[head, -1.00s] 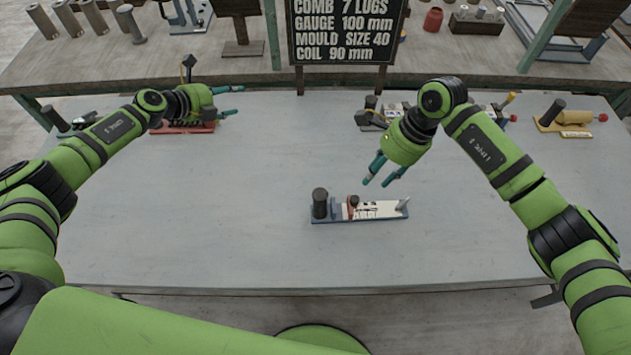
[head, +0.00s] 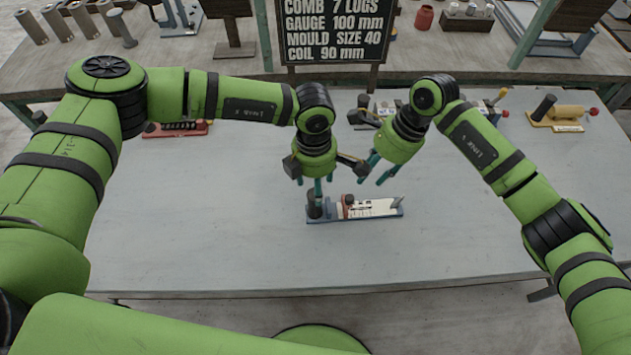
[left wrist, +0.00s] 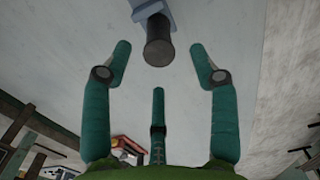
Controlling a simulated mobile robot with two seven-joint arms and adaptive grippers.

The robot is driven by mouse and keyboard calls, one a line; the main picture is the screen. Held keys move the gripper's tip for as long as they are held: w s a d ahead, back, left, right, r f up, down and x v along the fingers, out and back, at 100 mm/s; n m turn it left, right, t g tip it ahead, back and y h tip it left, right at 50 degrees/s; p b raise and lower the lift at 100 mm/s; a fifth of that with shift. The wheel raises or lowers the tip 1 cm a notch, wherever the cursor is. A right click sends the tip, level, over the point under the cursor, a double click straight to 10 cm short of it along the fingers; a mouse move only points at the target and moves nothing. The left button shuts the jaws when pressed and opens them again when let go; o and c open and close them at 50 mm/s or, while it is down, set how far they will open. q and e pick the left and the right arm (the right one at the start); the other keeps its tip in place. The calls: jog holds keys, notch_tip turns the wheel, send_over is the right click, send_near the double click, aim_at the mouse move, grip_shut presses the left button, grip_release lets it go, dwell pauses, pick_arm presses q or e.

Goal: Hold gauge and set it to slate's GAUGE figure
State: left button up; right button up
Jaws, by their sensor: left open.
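The gauge (head: 370,209) lies on the grey table, with a blue base, a white scale plate, a reddish slider (head: 348,200) and a dark upright cylinder (head: 314,207) at its left end. My left gripper (head: 318,188) points down just above that cylinder. The slate (head: 338,28) at the back reads "GAUGE 100 mm".
A red-based device (head: 178,129) sits at the back left of the table. A yellow roller device (head: 565,116) sits at the back right. Other items behind my right gripper are partly hidden. The table (head: 220,230) is clear left and front of the gauge.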

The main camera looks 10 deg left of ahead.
aim_at(329, 212)
pick_arm(q)
jog(key=shift+w+a+f, duration=0.1)
jog(key=shift+a+f, duration=0.05)
jog(key=shift+f, duration=3.75)
grip_shut()
